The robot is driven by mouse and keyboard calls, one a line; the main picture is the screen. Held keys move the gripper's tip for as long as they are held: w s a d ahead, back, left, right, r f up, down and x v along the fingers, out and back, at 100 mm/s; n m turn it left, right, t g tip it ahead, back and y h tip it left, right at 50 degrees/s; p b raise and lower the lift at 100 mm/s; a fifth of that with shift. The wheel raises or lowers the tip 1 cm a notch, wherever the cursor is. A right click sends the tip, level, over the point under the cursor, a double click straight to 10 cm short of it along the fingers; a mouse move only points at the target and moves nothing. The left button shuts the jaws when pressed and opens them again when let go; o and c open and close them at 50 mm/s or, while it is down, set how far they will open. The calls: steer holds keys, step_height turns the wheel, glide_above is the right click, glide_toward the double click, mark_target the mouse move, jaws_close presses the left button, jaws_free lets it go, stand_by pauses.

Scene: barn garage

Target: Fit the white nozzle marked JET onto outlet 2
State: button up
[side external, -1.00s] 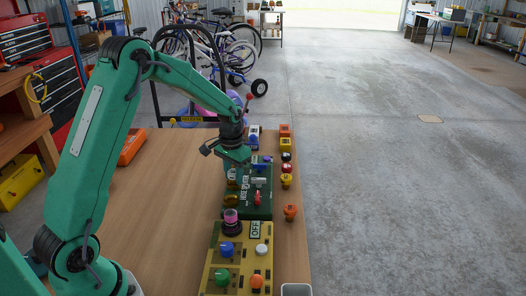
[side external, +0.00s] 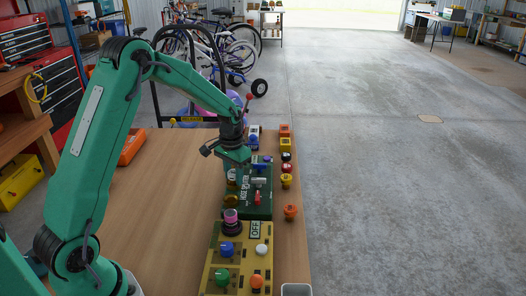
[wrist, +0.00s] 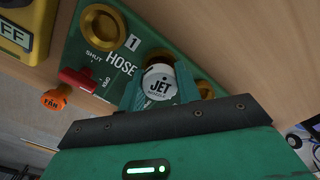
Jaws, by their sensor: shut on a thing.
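The white nozzle (wrist: 159,84) marked JET sits between the fingers of my gripper (wrist: 160,90), which is shut on it. The green hose splitter (wrist: 80,40) lies below the gripper. It has a gold outlet ring marked 1 (wrist: 102,25), another gold ring partly behind the nozzle, and a gold ring (wrist: 206,88) right of the fingers. I cannot tell whether the nozzle touches a ring, and no number 2 shows.
A red lever (wrist: 78,82) sticks out of the splitter. An orange FAN nozzle (wrist: 55,98) is beside it. A yellow panel (side external: 212,272) with coloured knobs is at the near end. Several small coloured pieces line the right table edge.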

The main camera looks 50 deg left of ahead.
mark_target(234, 172)
steer(key=shift+r, duration=0.75)
stand_by(3.5)
steer(key=shift+f, duration=0.8)
stand_by(1.1)
steer(key=o, duration=0.7)
steer(key=shift+r, duration=0.2)
steer(key=shift+r, duration=5.3)
